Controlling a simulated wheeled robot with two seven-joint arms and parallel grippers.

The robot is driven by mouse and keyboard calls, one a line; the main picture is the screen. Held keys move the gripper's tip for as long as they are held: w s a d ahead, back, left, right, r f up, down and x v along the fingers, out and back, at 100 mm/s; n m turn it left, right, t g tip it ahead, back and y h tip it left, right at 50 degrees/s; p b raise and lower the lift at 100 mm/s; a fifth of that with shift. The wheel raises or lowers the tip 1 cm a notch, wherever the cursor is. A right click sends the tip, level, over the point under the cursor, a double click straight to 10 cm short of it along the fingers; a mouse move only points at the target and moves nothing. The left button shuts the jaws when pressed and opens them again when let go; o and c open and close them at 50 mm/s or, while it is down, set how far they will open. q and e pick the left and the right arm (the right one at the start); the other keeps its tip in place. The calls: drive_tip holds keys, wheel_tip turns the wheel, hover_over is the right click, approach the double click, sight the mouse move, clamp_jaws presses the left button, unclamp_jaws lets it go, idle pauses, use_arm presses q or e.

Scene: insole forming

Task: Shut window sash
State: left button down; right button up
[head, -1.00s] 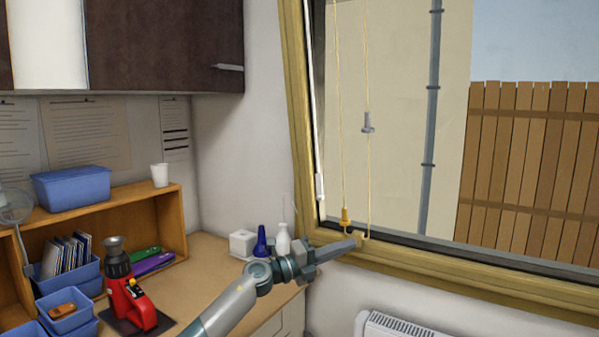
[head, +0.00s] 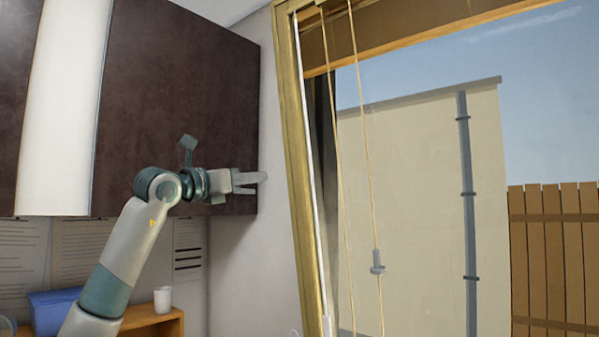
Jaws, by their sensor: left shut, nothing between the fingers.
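The window's light wooden frame (head: 296,150) stands right of centre, its left side leaning slightly in the picture. An orange-brown wooden rail (head: 440,37) crosses the top of the opening; I cannot tell whether it belongs to the sash. Two thin yellow cords (head: 362,130) hang inside the left side of the window, and one carries a grey toggle (head: 377,263). My left gripper (head: 264,184) is shut and empty, pointing right, left of the frame and apart from it in the picture. The window's lower part and sill are out of view. My right gripper is not in view.
A dark wall cabinet (head: 170,90) is behind my left arm, its right edge close to the gripper. A bare white wall (head: 245,265) lies between cabinet and window. A white cup (head: 163,299) and a blue bin (head: 52,309) show low at left.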

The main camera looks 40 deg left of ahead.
use_arm(q)
drive_tip(key=shift+s+a+r, duration=0.1)
drive_tip(key=shift+s+a, duration=0.1)
drive_tip(key=shift+s, duration=0.05)
drive_tip(key=shift+w, duration=0.1)
drive_tip(key=p, duration=0.8)
approach(301, 171)
drive_tip(key=w, duration=0.2)
drive_tip(key=w+r, duration=0.1)
drive_tip(key=w, duration=0.1)
drive_tip(key=shift+w, duration=0.3)
drive_tip(key=shift+w+p, duration=0.35)
drive_tip(key=shift+w, duration=0.6)
